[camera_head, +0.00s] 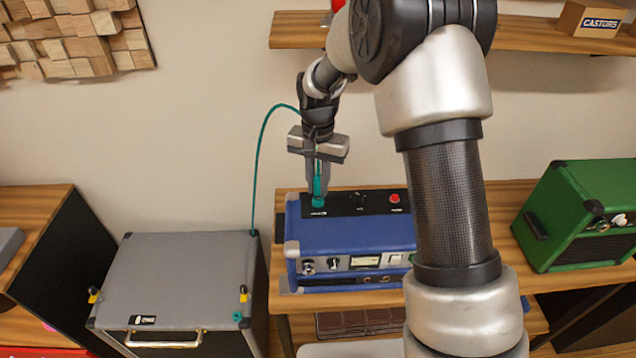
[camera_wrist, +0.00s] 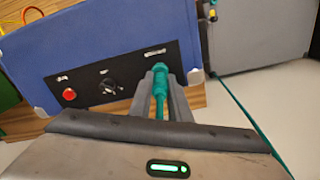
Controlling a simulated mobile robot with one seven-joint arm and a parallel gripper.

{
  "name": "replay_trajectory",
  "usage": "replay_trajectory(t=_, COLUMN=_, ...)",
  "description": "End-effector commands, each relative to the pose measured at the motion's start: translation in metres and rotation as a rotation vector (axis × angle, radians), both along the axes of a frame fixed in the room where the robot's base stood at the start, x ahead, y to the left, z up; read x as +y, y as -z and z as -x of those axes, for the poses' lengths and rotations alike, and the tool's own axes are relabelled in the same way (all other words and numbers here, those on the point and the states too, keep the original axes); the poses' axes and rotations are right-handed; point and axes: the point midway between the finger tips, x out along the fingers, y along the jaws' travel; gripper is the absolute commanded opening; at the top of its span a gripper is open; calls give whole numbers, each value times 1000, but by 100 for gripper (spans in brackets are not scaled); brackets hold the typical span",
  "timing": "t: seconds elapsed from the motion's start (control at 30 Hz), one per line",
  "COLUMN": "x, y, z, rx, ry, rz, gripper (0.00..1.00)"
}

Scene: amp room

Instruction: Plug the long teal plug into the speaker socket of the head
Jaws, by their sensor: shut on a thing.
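The blue amp head (camera_head: 345,237) stands on the wooden bench. A black panel (camera_head: 358,202) on its top has a red button, a knob and small labels. My gripper (camera_head: 318,188) points down over the left end of this panel, shut on the teal plug (camera_head: 317,183). In the wrist view the plug (camera_wrist: 160,85) stands between the two fingers, over the panel end with a white label. The speaker socket is hidden by plug and fingers. I cannot tell whether the plug's tip is in it. A teal cable (camera_head: 258,160) arcs from the gripper down behind the grey cabinet.
The grey cabinet (camera_head: 185,270) with yellow-marked jacks and a handle stands left of the blue head. A green amp (camera_head: 580,215) sits right on the bench. A wooden shelf (camera_head: 540,32) with a box (camera_head: 593,20) hangs above. Bench between blue and green amps is partly hidden by my arm.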

Motion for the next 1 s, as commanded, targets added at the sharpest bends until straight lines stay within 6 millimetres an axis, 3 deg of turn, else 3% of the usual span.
replay_trajectory(t=1.0, x=0, y=6, z=0, rx=0, ry=0, rz=0, gripper=0)
